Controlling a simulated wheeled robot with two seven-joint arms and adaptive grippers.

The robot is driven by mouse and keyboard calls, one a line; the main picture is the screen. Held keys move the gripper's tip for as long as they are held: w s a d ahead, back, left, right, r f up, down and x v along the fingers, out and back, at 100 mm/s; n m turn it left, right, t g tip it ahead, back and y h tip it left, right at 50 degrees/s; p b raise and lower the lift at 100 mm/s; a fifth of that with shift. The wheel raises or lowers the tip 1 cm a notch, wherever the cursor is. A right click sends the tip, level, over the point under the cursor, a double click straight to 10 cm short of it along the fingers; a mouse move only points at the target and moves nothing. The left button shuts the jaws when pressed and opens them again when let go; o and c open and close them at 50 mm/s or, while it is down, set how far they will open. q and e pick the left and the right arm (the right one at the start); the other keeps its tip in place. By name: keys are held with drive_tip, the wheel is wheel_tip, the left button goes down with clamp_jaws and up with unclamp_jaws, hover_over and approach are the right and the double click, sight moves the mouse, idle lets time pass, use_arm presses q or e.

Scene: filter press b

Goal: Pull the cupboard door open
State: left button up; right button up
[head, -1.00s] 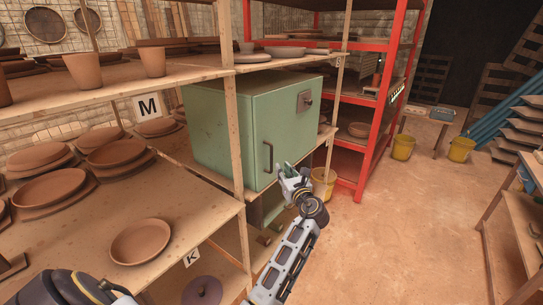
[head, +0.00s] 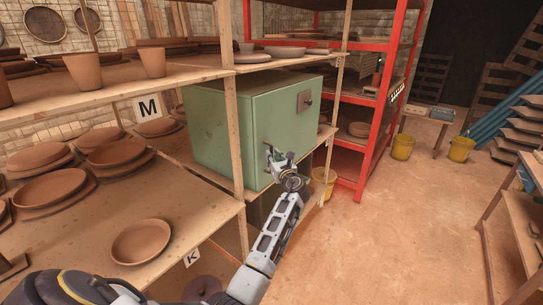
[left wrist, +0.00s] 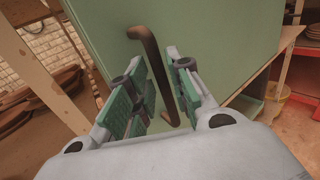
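The green cupboard (head: 215,125) stands on a wooden shelf. Its door (head: 285,120) looks shut and has a small plate with a knob (head: 304,101) near the upper right. A dark bar handle runs upright by the door's left edge; it shows best in the left wrist view (left wrist: 148,46). My left gripper (head: 272,153) is at the handle and covers part of it. In the left wrist view its fingers (left wrist: 161,80) are open on either side of the handle, with gaps visible. My right gripper is not in view.
Wooden shelves with clay plates (head: 141,241) and pots stand left of the cupboard, with a wooden post (head: 233,120) close by its left side. A red rack (head: 378,130) stands behind to the right. The floor (head: 400,220) to the right is clear.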

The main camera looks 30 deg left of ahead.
use_arm(q)
drive_tip(key=shift+x, duration=1.2)
clamp_jaws()
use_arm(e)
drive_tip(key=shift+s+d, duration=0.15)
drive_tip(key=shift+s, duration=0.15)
